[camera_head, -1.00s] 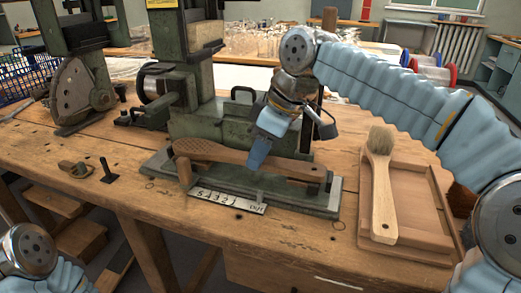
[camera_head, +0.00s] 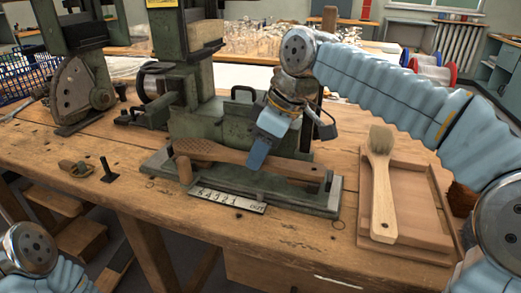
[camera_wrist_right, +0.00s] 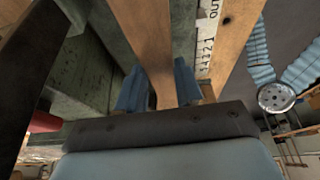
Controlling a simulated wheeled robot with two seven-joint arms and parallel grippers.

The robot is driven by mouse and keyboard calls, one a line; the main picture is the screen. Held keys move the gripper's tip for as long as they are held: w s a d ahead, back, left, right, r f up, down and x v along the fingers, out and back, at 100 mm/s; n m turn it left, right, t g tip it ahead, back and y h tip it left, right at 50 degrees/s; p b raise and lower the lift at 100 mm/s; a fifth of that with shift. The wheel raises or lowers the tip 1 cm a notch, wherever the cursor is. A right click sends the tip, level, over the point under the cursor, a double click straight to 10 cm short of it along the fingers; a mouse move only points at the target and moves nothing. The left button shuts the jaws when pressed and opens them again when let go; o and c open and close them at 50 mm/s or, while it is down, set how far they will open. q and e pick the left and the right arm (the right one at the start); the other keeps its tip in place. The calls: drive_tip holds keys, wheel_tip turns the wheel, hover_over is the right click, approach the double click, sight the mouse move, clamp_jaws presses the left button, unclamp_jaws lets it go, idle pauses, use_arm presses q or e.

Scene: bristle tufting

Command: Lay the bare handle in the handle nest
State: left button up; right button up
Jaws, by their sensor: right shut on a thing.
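The bare handle (camera_head: 225,153) is a long brown wooden piece with small holes at its broad left end. It lies lengthwise over the handle nest (camera_head: 325,203), a green metal base at the front of the machine, with a wooden post (camera_head: 184,171) under its left part. My right gripper (camera_head: 257,160) is shut on the handle near its middle. In the right wrist view the handle (camera_wrist_right: 146,40) runs between the two blue fingers (camera_wrist_right: 160,90). Whether the handle fully rests on the nest's supports cannot be told. My left gripper is out of view.
A numbered plate (camera_head: 228,200) sits at the base's front edge. A finished brush (camera_head: 380,190) lies on a wooden tray (camera_head: 418,215) at the right. The green machine (camera_head: 205,110) rises just behind the nest.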

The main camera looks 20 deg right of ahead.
drive_tip(key=shift+f, duration=0.35)
drive_tip(key=o, duration=1.2)
drive_tip(key=shift+c, duration=0.2)
drive_tip(key=shift+o, duration=0.3)
drive_tip(key=o, duration=0.4)
drive_tip(key=shift+c, duration=0.2)
wheel_tip(320, 180, up, 5)
drive_tip(key=p, duration=0.4)
drive_tip(key=shift+r+p, duration=0.3)
drive_tip(key=shift+r, duration=0.65)
